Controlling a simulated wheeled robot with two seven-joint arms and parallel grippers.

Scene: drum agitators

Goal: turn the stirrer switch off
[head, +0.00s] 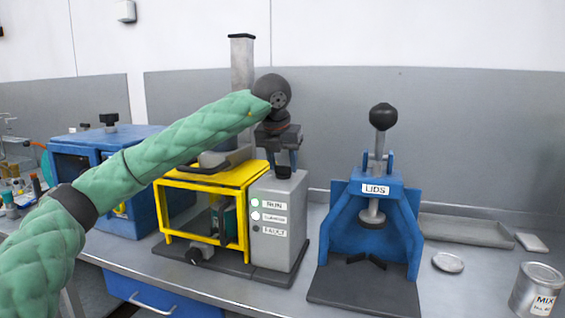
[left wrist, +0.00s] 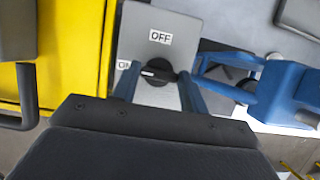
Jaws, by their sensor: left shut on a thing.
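The stirrer switch is a black knob (left wrist: 157,72) on top of a grey control box (head: 277,250). In the left wrist view, an OFF label (left wrist: 160,37) lies beyond the knob and a partly covered ON label (left wrist: 123,65) lies to its left. The knob's bar lies crosswise, with a pale mark toward the ON side. My left gripper (head: 283,165) points down over the box top. Its two fingers (left wrist: 158,88) are shut on the knob, one at each side. My right gripper is not in view.
The box front has a lit green RUN lamp (head: 255,203). A yellow-framed drum machine (head: 207,180) adjoins the box on the left. A blue LIDS press (head: 368,210) stands close on the right. A MIX can (head: 537,290) and a grey tray (head: 465,230) are farther right.

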